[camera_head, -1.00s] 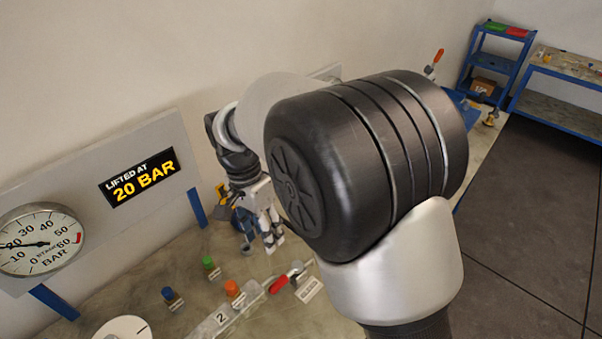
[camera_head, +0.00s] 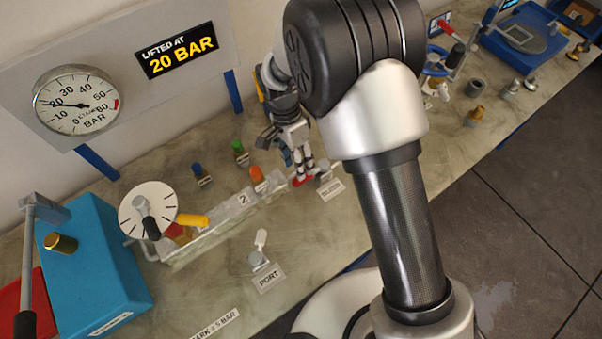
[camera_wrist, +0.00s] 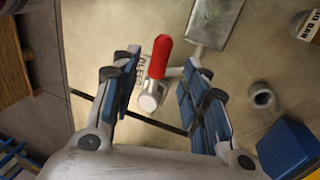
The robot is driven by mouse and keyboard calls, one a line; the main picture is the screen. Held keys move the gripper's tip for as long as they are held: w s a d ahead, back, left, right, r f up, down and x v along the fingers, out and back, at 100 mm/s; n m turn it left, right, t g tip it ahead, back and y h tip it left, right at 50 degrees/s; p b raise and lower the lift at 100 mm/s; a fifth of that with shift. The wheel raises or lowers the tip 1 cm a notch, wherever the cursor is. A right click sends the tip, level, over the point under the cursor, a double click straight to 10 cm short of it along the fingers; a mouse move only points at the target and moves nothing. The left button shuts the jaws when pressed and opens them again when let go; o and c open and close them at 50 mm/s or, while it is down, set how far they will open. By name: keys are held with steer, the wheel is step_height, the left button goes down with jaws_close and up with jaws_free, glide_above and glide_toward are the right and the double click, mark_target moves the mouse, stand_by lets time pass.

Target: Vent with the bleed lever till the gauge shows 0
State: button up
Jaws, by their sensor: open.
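The gauge (camera_head: 77,103) on the grey panel has its needle near 20 on a BAR scale. The bleed lever (camera_head: 302,181) has a red handle and sits by a BLEED label (camera_head: 331,189). In the wrist view the red lever handle (camera_wrist: 160,56) lies between my fingers, with its pale metal pivot (camera_wrist: 150,97) below. My gripper (camera_head: 304,170) is open around the handle, pointing down; it also shows in the wrist view (camera_wrist: 159,72). A gap shows on both sides of the handle, so no grip is visible. My arm hides part of the bench behind.
A display (camera_head: 177,51) reads LIFTED AT 20 BAR. Orange (camera_head: 257,174), green (camera_head: 238,147) and blue (camera_head: 197,169) knobs stand left of my gripper. A white dial (camera_head: 148,208), a PORT fitting (camera_head: 258,260) and a blue box (camera_head: 95,265) with a lever are further left.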

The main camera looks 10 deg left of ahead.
steer(key=x, duration=0.5)
steer(key=shift+d, duration=0.1)
jaws_close()
stand_by(0.4)
